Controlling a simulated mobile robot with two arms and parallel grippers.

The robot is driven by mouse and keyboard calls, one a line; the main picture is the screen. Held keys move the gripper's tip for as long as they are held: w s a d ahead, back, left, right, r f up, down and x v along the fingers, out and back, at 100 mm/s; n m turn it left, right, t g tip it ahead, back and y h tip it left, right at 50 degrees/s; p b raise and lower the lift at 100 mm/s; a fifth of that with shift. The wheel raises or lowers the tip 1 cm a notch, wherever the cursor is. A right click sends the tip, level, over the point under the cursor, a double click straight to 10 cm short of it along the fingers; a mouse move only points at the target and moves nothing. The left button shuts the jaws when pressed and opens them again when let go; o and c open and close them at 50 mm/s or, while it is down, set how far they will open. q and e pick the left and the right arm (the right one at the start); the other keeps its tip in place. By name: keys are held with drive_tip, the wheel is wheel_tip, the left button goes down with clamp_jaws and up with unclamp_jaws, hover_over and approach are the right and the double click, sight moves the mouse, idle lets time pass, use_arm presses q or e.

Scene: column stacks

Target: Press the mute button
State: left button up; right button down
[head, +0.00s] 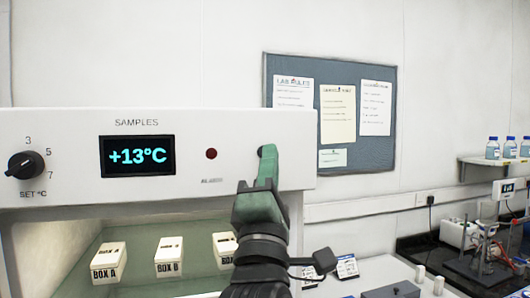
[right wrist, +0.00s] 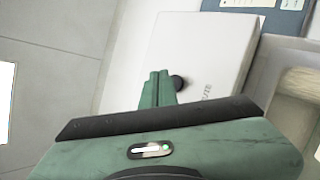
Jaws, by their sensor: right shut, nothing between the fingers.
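The mute button is a small dark round knob (right wrist: 181,83) on the white front panel in the right wrist view. Part of its printed label, ending in "UTE", shows beside it. My right gripper (head: 267,153) is shut and empty, its fingertips up at the right part of the panel (head: 70,135). In the right wrist view the fingertips (right wrist: 158,76) are right beside the button and overlap its edge. I cannot tell whether they touch it. In the head view the gripper hides most or all of the button. My left gripper is not in view.
The panel also has a +13°C display (head: 139,156), a dial (head: 26,165) and a dark red lamp (head: 211,154). Below it, white boxes (head: 169,249) stand inside the cabinet. A notice board (head: 345,78) hangs behind. Lab equipment (head: 490,245) stands at the right.

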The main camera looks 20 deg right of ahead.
drive_tip(key=shift+s+d+p, duration=0.1)
drive_tip(key=shift+s+p, duration=0.25)
drive_tip(key=shift+s, duration=2.15)
